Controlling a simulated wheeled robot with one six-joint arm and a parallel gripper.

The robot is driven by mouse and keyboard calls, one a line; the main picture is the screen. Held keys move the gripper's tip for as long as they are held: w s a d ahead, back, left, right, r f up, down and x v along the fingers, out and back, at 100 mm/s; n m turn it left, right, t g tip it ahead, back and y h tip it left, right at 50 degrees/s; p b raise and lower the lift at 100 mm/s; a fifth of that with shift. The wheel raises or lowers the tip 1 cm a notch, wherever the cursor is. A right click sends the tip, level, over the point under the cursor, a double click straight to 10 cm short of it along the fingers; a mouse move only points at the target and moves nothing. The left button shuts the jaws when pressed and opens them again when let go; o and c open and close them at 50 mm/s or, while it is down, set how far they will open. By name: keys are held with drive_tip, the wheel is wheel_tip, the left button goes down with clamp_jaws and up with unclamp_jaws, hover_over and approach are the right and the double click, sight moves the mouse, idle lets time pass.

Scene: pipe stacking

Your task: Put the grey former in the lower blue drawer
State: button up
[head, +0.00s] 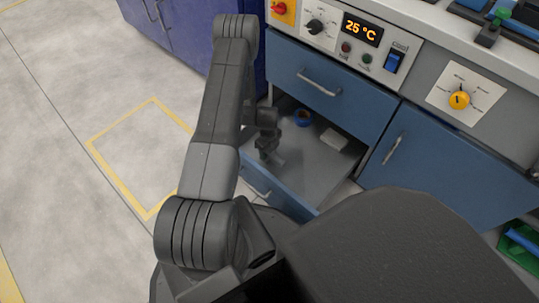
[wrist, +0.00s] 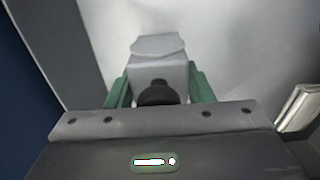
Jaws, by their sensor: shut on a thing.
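The lower blue drawer (head: 262,188) stands pulled open below the shut upper drawer. My gripper (head: 268,147) is inside the drawer's outline in the head view, toward its left side. In the wrist view its green fingers (wrist: 160,92) are shut on the grey former (wrist: 158,48), a pale grey block with a flared end and a dark round part facing the camera. The former is small and partly hidden by my gripper in the head view. A pale drawer floor lies beyond it; I cannot tell whether the former touches that floor.
The upper drawer (head: 335,84) overhangs the back. A blue cupboard door (head: 425,160) is at right. The drawer's middle and front floor are bare.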

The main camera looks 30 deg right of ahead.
sight(269, 154)
drive_tip(key=shift+f+b, duration=0.3)
drive_tip(key=shift+f, duration=1.05)
drive_tip(key=shift+f, duration=0.1)
drive_tip(key=o, duration=1.3)
drive_tip(key=shift+o, duration=0.2)
wheel_tip(269, 154, up, 12)
drive_tip(key=p, duration=0.4)
